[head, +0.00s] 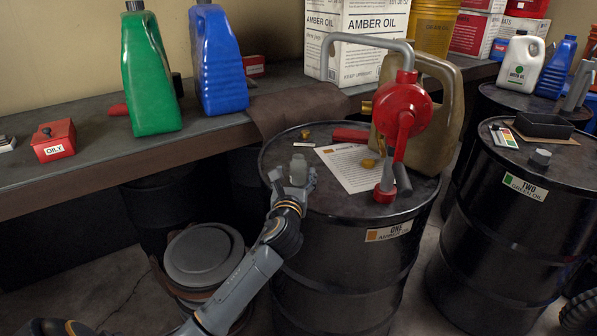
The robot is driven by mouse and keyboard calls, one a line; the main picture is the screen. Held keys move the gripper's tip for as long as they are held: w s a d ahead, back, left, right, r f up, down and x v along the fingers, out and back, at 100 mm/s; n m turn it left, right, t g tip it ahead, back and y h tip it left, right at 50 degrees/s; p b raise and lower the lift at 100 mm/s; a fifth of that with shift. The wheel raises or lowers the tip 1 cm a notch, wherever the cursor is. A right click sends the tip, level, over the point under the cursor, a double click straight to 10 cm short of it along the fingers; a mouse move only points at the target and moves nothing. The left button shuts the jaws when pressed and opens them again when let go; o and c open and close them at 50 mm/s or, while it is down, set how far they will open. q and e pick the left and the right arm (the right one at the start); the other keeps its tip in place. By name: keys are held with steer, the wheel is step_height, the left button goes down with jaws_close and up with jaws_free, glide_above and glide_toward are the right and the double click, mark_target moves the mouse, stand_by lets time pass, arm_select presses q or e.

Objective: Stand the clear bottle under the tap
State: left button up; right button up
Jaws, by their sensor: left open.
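A red hand pump (402,108) with a bent grey pipe stands on the drum labelled ONE, amber oil (390,262). The pipe's end (327,68) hangs down at the left, above the drum's back edge. A small brass fitting (366,107) sticks out left of the pump. A tan jug with a handle (447,112) stands behind the pump, partly hidden by it. I see no bottle that is plainly clear. My left gripper (290,172) is open and looks empty, over the drum top's left side, left of a printed sheet (350,165).
A red block (350,135) and small items lie on the drum top. A green jug (150,75) and blue jug (217,60) stand on the bench (90,160). Drum TWO (520,235) is at the right, with a black tray (543,125) on it. A lidded bucket (205,255) stands below.

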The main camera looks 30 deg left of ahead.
mark_target(297, 168)
arm_select(q)
steer(key=shift+f+x, duration=0.15)
steer(key=shift+x, duration=1.55)
steer(key=shift+f+x, duration=0.15)
steer(key=shift+x, duration=1.55)
steer(key=shift+d, duration=0.1)
steer(key=c, duration=1.1)
steer(key=shift+r, duration=0.1)
